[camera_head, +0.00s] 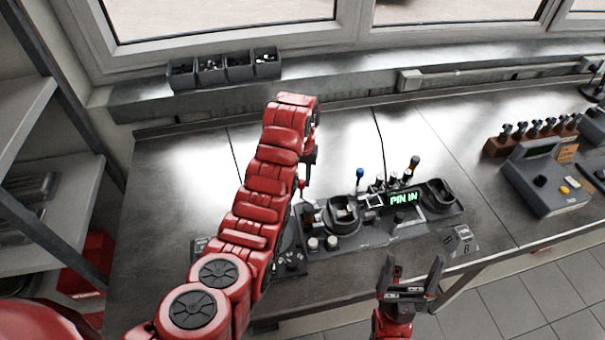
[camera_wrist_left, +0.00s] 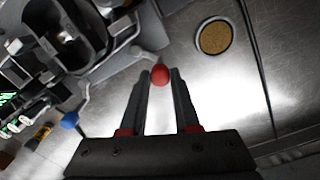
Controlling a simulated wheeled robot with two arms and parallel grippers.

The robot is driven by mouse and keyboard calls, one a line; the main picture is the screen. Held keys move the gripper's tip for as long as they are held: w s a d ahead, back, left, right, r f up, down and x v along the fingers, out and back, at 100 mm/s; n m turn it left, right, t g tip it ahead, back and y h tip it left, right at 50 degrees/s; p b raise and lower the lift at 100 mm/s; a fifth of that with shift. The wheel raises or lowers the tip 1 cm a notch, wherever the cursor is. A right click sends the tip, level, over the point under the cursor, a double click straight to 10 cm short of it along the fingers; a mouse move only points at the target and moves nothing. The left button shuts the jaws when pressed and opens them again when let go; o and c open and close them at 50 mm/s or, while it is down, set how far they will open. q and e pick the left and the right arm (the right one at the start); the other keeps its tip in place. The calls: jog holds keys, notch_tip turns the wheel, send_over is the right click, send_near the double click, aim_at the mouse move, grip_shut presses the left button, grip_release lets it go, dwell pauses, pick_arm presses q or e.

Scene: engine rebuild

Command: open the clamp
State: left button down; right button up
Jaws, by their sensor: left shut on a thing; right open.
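The clamp is part of a dark fixture (camera_head: 385,230) on the metal bench. Its lever ends in a red ball knob (camera_wrist_left: 160,75), which also shows in the head view (camera_head: 301,184). My left gripper (camera_wrist_left: 159,78) is shut on the red knob, with the knob at its fingertips. The lever rod (camera_wrist_left: 143,52) runs from the knob toward the fixture's dark holder (camera_wrist_left: 75,35). In the head view my left arm hides part of the fixture's left side. My right gripper (camera_head: 411,270) is open and empty in front of the bench edge.
A blue-knobbed lever (camera_head: 360,173) stands on the fixture beside a display (camera_head: 404,199) reading "PIN IN". A grey console (camera_head: 548,180) and a tool rack (camera_head: 535,138) stand at right. Small bins (camera_head: 225,68) line the back ledge.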

dwell(0.3)
pick_arm(q)
jog(key=c, duration=0.6)
grip_release()
jog(key=shift+c, duration=0.2)
jog(key=shift+r, duration=0.1)
notch_tip(320, 180, up, 17)
jog(key=p, duration=0.5)
jog(key=shift+p, duration=0.4)
jog(key=shift+s, duration=0.1)
